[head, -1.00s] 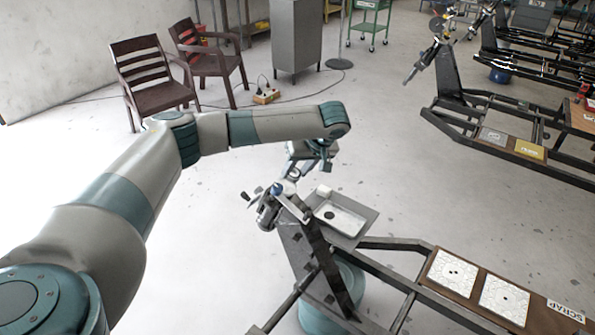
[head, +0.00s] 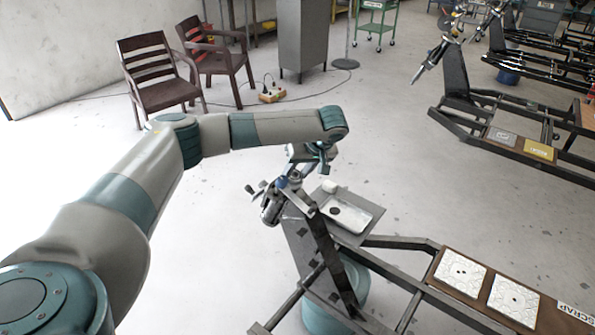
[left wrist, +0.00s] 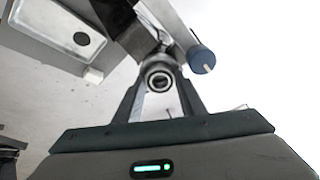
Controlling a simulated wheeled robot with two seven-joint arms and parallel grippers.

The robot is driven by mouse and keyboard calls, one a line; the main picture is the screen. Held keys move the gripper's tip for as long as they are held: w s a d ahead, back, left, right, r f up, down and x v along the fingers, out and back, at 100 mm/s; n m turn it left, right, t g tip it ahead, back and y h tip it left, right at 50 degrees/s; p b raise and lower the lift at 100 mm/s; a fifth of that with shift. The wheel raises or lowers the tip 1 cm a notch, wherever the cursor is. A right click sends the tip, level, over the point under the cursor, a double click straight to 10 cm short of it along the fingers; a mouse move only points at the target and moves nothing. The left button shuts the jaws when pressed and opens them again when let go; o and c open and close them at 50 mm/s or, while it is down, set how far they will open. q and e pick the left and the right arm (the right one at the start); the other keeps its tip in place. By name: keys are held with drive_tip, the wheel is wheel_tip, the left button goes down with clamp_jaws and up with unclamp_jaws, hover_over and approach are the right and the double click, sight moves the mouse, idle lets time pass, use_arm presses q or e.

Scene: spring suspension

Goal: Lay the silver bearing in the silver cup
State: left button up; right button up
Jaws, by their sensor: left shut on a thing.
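In the left wrist view, my left gripper (left wrist: 158,92) is shut on a small silver ring with a dark centre, the silver bearing (left wrist: 158,80). Just beyond the bearing is a grey metal part (left wrist: 150,62) that may be the silver cup; its opening cannot be made out. In the head view, my left gripper (head: 296,177) is beside the silver metal assembly (head: 271,204) on top of the dark upright post. The bearing is too small to make out there. Whether the bearing touches the cup I cannot tell. My right gripper is not in view.
A blue knob (left wrist: 202,60) sits right of the fingers. A grey shelf with a white-bottomed tray (head: 362,216) and a small white block (head: 329,186) lies right of the post (head: 332,262). A dark frame with white tiles (head: 460,271) extends right.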

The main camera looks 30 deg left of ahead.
use_arm(q)
drive_tip(key=shift+s+f, duration=0.1)
drive_tip(key=shift+f, duration=0.1)
drive_tip(key=o, duration=1.1)
drive_tip(key=shift+o, duration=0.5)
drive_tip(key=shift+f, duration=0.1)
